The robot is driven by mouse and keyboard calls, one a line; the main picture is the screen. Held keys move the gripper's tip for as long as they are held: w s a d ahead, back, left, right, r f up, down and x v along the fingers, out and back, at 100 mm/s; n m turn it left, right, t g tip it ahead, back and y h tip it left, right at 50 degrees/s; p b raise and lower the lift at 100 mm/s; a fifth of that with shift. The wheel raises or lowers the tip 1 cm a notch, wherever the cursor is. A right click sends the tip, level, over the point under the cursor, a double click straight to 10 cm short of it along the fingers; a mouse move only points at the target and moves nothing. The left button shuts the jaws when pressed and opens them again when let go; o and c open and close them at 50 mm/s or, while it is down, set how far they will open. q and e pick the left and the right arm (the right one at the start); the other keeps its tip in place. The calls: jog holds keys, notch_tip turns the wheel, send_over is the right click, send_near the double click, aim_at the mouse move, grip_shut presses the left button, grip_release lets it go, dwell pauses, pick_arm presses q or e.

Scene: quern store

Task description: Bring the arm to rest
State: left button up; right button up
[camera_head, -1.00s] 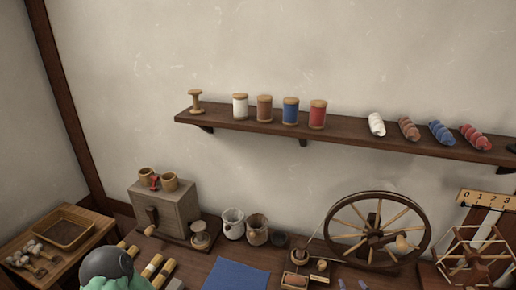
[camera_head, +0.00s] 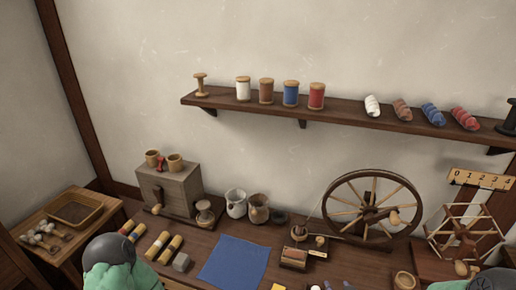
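Two rounded grey and green parts of my own arms show at the bottom edge of the head view, one at the lower left and one at the lower right corner. No gripper fingers show, so I cannot see what either gripper holds. The workbench (camera_head: 205,236) spreads below the wall, with a blue cloth (camera_head: 234,262) lying flat in its middle. A spinning wheel (camera_head: 372,207) stands upright at the right of the bench.
A wall shelf (camera_head: 340,117) bears spools and twisted skeins. A grey box (camera_head: 170,187), two small pots, a skein winder (camera_head: 466,238) and rolled sticks (camera_head: 158,246) crowd the bench. A side table (camera_head: 76,232) with a tray (camera_head: 75,210) stands left.

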jog(key=s+a+f+n+g+y, duration=0.3)
jog(key=s+a+f+g, duration=0.7)
jog(key=s+a+f, duration=0.6)
jog(key=s+f+n, duration=0.1)
jog(key=s, duration=0.1)
jog(key=shift+s+f+g+y, duration=0.3)
jog(key=shift+f+g, duration=0.05)
jog(key=shift+g, duration=0.05)
